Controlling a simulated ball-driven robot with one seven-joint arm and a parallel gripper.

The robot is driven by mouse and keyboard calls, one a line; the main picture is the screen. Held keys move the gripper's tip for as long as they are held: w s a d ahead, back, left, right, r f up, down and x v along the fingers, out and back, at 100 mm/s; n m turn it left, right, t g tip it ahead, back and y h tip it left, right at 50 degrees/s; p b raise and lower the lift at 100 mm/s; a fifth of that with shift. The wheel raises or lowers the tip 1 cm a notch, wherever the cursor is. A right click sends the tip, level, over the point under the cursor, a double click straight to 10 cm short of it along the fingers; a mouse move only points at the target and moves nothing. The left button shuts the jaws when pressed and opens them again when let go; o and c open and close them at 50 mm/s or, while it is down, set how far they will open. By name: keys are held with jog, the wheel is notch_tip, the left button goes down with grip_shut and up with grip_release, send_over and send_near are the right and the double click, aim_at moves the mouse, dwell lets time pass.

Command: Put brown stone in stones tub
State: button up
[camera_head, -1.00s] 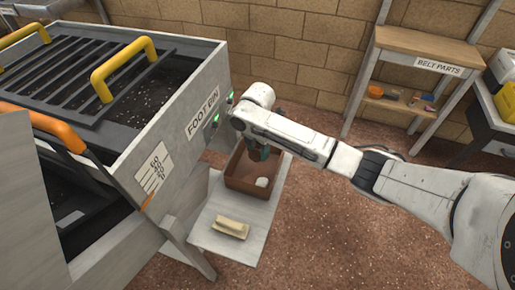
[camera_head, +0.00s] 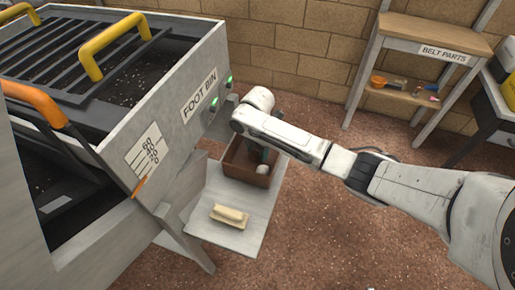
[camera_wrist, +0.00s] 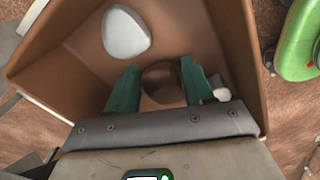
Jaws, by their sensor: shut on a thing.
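The brown stone (camera_wrist: 162,84) is between the two green fingers of my gripper (camera_wrist: 160,88) in the wrist view. My gripper is shut on it, inside the walls of the brown tub (camera_wrist: 62,60). I cannot tell whether the stone touches the tub floor. A white stone (camera_wrist: 126,34) lies in the tub ahead of the fingers, and a small white piece (camera_wrist: 222,94) shows beside the right finger. In the head view the tub (camera_head: 243,168) stands on a grey board, and my arm hides part of it; the brown stone cannot be made out there.
A pale block (camera_head: 229,215) lies on the board in front of the tub. A green object (camera_wrist: 300,45) is outside the tub at right. A belt parts shelf (camera_head: 420,45) is at back right; the floor between is clear.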

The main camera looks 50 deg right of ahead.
jog(key=o, duration=1.2)
jog(key=shift+c, duration=0.2)
notch_tip(320, 180, up, 13)
jog(key=p, duration=1.3)
